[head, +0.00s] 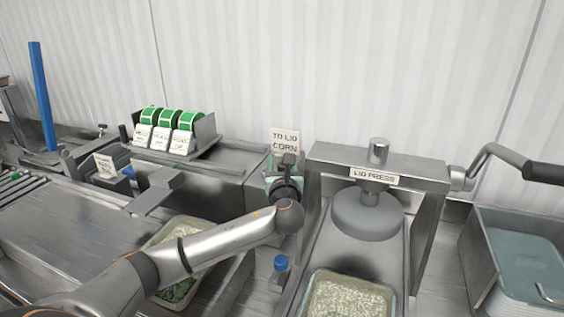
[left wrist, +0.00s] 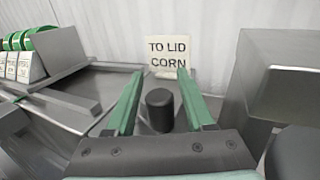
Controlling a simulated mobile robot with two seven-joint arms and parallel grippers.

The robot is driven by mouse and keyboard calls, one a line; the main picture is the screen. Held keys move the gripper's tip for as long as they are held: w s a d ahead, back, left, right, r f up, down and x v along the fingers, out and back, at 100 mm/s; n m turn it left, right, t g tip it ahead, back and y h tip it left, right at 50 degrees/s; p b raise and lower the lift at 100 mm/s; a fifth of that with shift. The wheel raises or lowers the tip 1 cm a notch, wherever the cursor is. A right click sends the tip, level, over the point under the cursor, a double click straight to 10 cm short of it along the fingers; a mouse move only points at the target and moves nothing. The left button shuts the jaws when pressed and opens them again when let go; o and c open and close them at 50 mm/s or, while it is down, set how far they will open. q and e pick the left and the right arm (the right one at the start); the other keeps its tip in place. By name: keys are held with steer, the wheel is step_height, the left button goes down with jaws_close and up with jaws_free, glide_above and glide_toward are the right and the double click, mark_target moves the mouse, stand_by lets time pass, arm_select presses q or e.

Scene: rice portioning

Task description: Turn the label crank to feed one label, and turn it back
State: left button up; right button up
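The label dispenser (head: 205,135) stands on the back counter in the head view, with several green label rolls (head: 168,119) and white labels hanging in front. Its rolls also show at the left edge of the left wrist view (left wrist: 22,40). My left gripper (head: 287,163) is in front of the "TO LID CORN" sign (head: 285,140). In the left wrist view its green fingers (left wrist: 158,100) are apart, with a black round knob (left wrist: 160,111) standing between them, with gaps on both sides. I cannot tell whether this knob is the label crank's handle. My right gripper is not in view.
The lid press (head: 374,179) with its side lever (head: 490,157) stands right of my left gripper. A filled tray (head: 346,297) lies below it. Another filled tray (head: 172,234) is partly behind my left arm. A grey bin (head: 519,258) stands at far right.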

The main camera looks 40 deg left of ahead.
arm_select(q)
steer(key=shift+o, duration=0.4)
steer(key=shift+s+d, duration=0.15)
steer(key=shift+s, duration=0.05)
steer(key=b+v, duration=0.1)
steer(key=v, duration=1.1)
steer(key=shift+f, duration=0.1)
